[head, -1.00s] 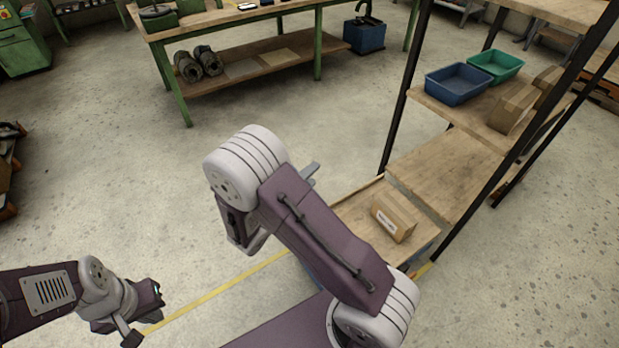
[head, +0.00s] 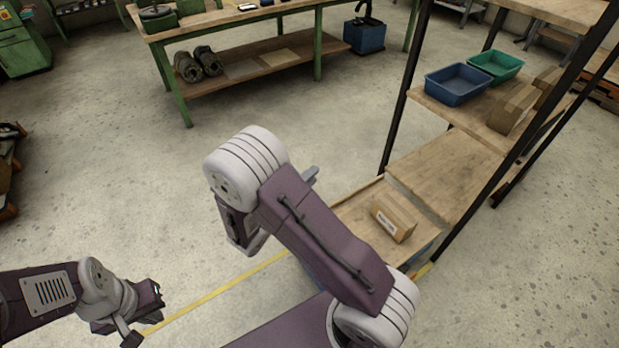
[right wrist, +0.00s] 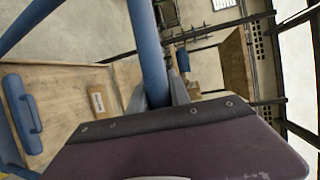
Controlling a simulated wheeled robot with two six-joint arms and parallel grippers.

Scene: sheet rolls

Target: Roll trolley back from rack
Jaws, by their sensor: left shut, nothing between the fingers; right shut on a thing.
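The trolley (head: 352,212) has a wooden deck and blue frame. It stands against the front of the rack (head: 440,175), its far edge at the rack's lower shelf. A cardboard box (head: 393,218) with a white label lies on the deck. In the right wrist view, the trolley's blue handle bar (right wrist: 148,50) runs between the fingers of my right gripper (right wrist: 159,96), which is shut on it. My right arm hides much of the trolley and this gripper in the head view. My left gripper (head: 149,314) is shut and empty at lower left, away from the trolley.
The rack holds a blue bin (head: 457,86), a green bin (head: 495,66) and cartons (head: 512,108). A green workbench (head: 250,75) stands at the back. A yellow line (head: 225,288) crosses the floor. Open concrete floor lies left of the trolley.

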